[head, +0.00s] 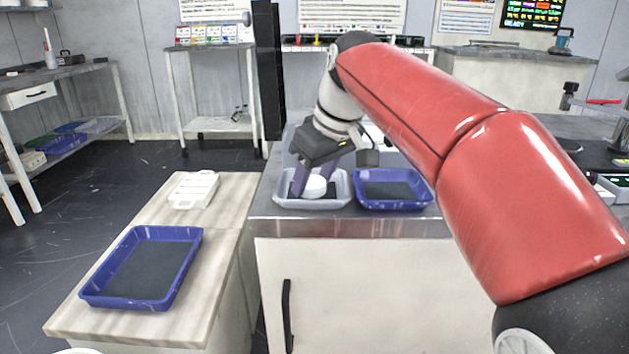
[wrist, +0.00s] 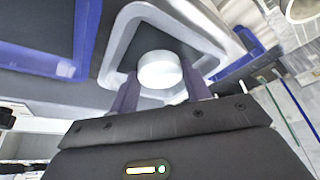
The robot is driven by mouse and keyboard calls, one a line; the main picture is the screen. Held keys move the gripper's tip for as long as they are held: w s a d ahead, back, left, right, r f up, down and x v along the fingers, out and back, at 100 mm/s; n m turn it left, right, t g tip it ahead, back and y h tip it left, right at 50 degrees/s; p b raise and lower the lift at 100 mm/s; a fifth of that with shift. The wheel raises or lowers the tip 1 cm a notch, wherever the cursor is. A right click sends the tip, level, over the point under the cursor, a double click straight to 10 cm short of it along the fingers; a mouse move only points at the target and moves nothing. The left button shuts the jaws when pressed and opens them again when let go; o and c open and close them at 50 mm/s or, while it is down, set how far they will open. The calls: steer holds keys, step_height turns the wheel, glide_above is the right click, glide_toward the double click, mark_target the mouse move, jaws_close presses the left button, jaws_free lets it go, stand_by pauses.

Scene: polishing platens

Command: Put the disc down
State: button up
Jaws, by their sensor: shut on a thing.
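The disc is a short white cylinder (head: 315,187) between the fingers of my gripper (head: 313,186). It also shows in the wrist view (wrist: 160,70), with a dark finger on each side. My gripper is shut on it and points down over a pale grey tray (head: 283,203) on the metal counter. In the wrist view the disc appears within the outline of the tray (wrist: 117,55). I cannot tell whether the disc touches the tray floor.
A blue tray (head: 428,203) with a dark bottom stands right beside the pale tray. Another blue tray (head: 90,297) lies on the wooden-topped bench (head: 180,325) at the left, with a white slotted holder (head: 194,189) behind it. The counter's front edge (head: 345,228) is clear.

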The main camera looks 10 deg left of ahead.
steer(key=o, duration=1)
steer(key=shift+f, duration=0.1)
steer(key=p+v, duration=0.4)
steer(key=v, duration=0.8)
steer(key=s+d+f+m+t+h, duration=0.1)
steer(key=s+d+f+m, duration=0.25)
steer(key=d, duration=0.45)
steer(key=s+d+f+m+t+h, duration=0.1)
steer(key=s+d+f+m, duration=0.25)
steer(key=d, duration=0.35)
steer(key=s+d+f+m, duration=0.1)
steer(key=s+d+f, duration=0.2)
steer(key=f, duration=0.2)
steer(key=s+d+f+m+h, duration=0.1)
steer(key=s+d+f+m, duration=0.1)
steer(key=f, duration=0.4)
steer(key=s+d+f+m+t, duration=0.1)
steer(key=s+d+f, duration=0.4)
steer(key=s+f, duration=0.1)
steer(key=shift+d+f+m+h, duration=0.1)
steer(key=shift+m+h, duration=0.3)
